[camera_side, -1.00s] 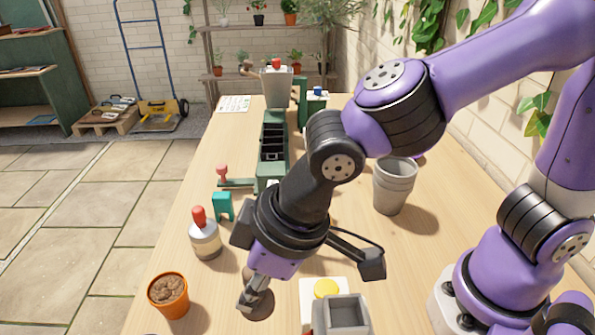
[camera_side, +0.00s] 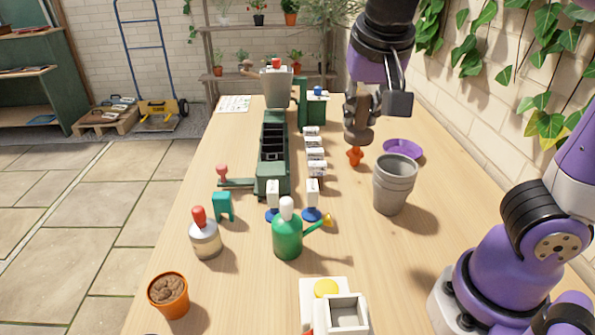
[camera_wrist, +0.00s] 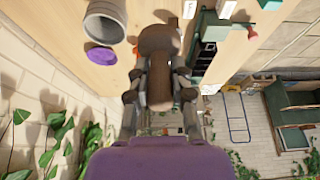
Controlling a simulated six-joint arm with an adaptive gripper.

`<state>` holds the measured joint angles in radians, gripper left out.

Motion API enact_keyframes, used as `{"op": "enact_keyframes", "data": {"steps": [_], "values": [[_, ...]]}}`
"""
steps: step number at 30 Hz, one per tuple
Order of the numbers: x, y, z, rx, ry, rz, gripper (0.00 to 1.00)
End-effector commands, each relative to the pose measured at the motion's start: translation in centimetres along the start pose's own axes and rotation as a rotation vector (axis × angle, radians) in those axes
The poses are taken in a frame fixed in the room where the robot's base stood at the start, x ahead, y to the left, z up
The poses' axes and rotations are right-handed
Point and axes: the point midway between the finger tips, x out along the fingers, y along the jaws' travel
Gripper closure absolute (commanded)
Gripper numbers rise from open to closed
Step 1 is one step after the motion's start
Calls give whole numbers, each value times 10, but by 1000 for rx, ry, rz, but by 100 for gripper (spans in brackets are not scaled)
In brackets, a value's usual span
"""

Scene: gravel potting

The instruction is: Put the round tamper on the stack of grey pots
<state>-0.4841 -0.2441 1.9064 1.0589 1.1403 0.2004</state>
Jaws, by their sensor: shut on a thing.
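The round tamper (camera_side: 358,134) is a grey-brown piece with a handle and a wide round end. My gripper (camera_side: 362,100) is shut on its handle and holds it up in the air, round end down, behind the stack of grey pots in the side view. In the wrist view the tamper (camera_wrist: 159,42) sits between the fingers of my gripper (camera_wrist: 160,88). The stack of grey pots (camera_side: 393,193) stands upright on the table, in front and to the right of the tamper. Its rim shows at the upper left of the wrist view (camera_wrist: 103,24).
A purple saucer (camera_side: 403,147) lies behind the pots. An orange object (camera_side: 355,156) is below the tamper. White-labelled pieces (camera_side: 315,155) and a dark green rack (camera_side: 272,150) stand to the left. A green watering can (camera_side: 287,238) is in front. The wall is at right.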

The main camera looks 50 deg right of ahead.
Motion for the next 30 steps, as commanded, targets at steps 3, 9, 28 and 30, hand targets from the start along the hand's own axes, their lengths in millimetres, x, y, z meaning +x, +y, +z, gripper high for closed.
{"op": "enact_keyframes", "data": {"steps": [3,9,28,30], "values": [[-4,15,-4,104,1,42,100],[-1,32,-10,175,3,75,100],[85,107,-51,174,1,76,100],[88,109,-52,172,1,74,100]]}}
